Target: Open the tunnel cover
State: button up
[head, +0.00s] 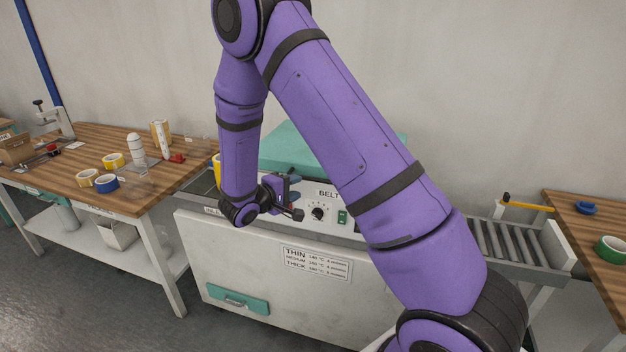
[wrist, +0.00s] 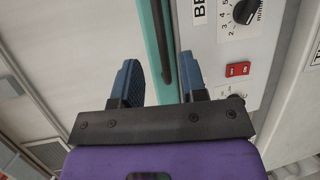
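My gripper (head: 287,192) is at the front of the machine, just below the cover's front edge. In the wrist view my gripper (wrist: 160,70) is open, its two blue fingers apart on either side of the handle's line. The handle's lower end is between them; whether they touch it cannot be told.
The control panel (head: 318,200) with a dial is close to my gripper; a red switch (wrist: 238,69) shows beside it. A left table (head: 140,200) holds tape rolls and a white bottle. A roller conveyor (head: 515,245) and another table (head: 585,225) stand at the right.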

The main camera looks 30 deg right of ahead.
aim_at(314, 180)
jog(key=x, duration=0.9)
jog(key=shift+d, duration=0.25)
grip_shut()
